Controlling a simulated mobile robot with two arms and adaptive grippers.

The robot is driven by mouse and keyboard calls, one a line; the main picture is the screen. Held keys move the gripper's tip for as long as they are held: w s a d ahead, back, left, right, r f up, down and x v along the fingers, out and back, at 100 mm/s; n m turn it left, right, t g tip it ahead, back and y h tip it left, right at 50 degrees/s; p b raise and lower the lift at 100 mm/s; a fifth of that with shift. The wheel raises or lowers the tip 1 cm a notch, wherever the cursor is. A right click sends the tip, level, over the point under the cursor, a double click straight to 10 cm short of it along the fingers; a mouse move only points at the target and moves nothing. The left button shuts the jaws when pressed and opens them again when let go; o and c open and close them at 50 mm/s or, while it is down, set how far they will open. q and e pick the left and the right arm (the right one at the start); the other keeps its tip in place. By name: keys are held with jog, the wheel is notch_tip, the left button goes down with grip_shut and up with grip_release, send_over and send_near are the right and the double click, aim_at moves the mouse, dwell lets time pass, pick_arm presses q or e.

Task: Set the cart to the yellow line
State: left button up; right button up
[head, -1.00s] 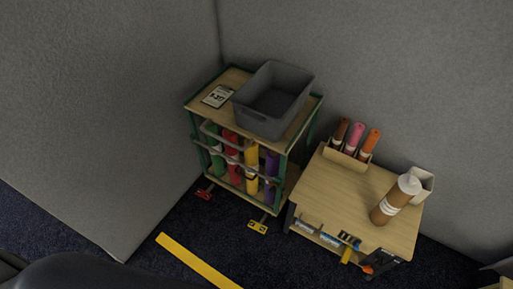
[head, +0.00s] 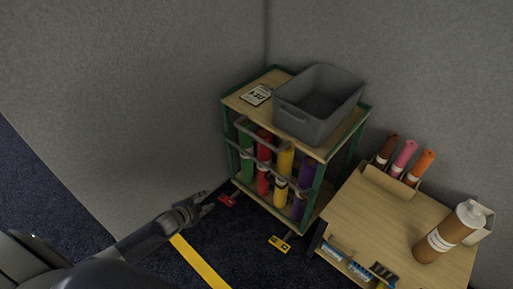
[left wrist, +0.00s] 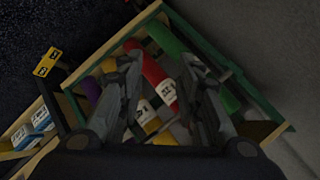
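The cart (head: 231,101) has a green frame, a wooden top and a front handle rail (head: 259,141). It stands against the grey partitions, with several coloured rolls in it. A red caster pedal (head: 227,200) and a yellow caster pedal (head: 279,243) stick out at its foot. The yellow line (head: 200,263) lies on the dark floor in front, apart from the cart. My left gripper (head: 207,202) is low, just left of the cart near the red pedal. In the left wrist view its fingers (left wrist: 158,92) are spread and empty, facing the rolls. My right gripper is not seen.
A grey bin (head: 318,103) and a white card (head: 257,94) sit on the cart's top. Grey partitions rise behind and left. Floor in front is open.

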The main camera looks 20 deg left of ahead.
pick_arm(q)
jog(key=w+r+m+t+h+b, duration=0.1)
jog(key=w+r+m+t+b, duration=0.15)
jog(key=w+r, duration=0.4)
jog(key=m+t+h+b, duration=0.2)
jog(key=m+h+b, duration=0.3)
jog(key=m+b, duration=0.35)
send_near(256, 137)
jog(key=p, duration=0.1)
jog(key=x, duration=0.6)
jog(key=shift+a+f+b, duration=0.2)
jog(key=shift+b, duration=0.15)
jog(key=shift+b+x, duration=0.35)
jog(key=shift+x, duration=2.05)
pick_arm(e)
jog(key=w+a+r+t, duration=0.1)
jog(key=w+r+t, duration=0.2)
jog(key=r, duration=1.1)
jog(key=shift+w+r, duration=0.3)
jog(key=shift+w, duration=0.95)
pick_arm(q)
jog(key=shift+c, duration=0.4)
grip_shut()
